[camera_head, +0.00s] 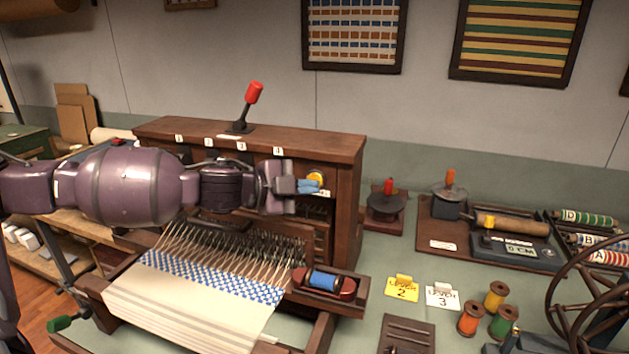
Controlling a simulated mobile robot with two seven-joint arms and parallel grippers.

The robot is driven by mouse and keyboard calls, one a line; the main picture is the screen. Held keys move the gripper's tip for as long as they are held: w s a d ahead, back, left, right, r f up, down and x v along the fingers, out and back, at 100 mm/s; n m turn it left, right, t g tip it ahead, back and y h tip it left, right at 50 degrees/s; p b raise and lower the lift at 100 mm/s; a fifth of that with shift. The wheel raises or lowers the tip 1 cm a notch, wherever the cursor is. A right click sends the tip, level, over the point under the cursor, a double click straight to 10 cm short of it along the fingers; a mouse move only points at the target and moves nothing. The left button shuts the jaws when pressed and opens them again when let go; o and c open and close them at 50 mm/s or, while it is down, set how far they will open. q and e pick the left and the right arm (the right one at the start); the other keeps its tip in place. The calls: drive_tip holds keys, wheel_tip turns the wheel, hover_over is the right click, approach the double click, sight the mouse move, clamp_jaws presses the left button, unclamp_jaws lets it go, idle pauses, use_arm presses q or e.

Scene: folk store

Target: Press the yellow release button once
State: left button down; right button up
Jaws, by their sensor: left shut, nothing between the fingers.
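A round yellow button (316,175) sits on the front of the wooden loom cabinet (345,165), near its right end. I take it for the release button. My left arm reaches across from the left, and my left gripper (311,186) is shut and empty, its blue fingertips just in front of and below the button. The fingertips cover the button's lower part and part of a white label under it. I cannot tell whether they touch the button. My right gripper is not in view.
A red-tipped lever (250,101) stands on the cabinet top. Below my arm is blue-and-white woven cloth (205,290), with a shuttle (323,282) at its right. Cards (402,288), thread spools (497,296) and a dark spoked wheel (590,300) occupy the table at right.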

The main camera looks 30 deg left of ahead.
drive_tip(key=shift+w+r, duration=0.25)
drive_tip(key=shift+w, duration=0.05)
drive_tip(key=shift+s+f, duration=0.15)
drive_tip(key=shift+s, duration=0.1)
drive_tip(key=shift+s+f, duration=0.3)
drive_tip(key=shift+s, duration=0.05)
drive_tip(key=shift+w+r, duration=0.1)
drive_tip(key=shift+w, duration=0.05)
use_arm(q)
drive_tip(key=shift+w, duration=0.15)
drive_tip(key=shift+w+p, duration=0.3)
drive_tip(key=shift+p, duration=0.05)
drive_tip(key=shift+a, duration=0.1)
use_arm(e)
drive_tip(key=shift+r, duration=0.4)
use_arm(q)
drive_tip(key=shift+w, duration=0.15)
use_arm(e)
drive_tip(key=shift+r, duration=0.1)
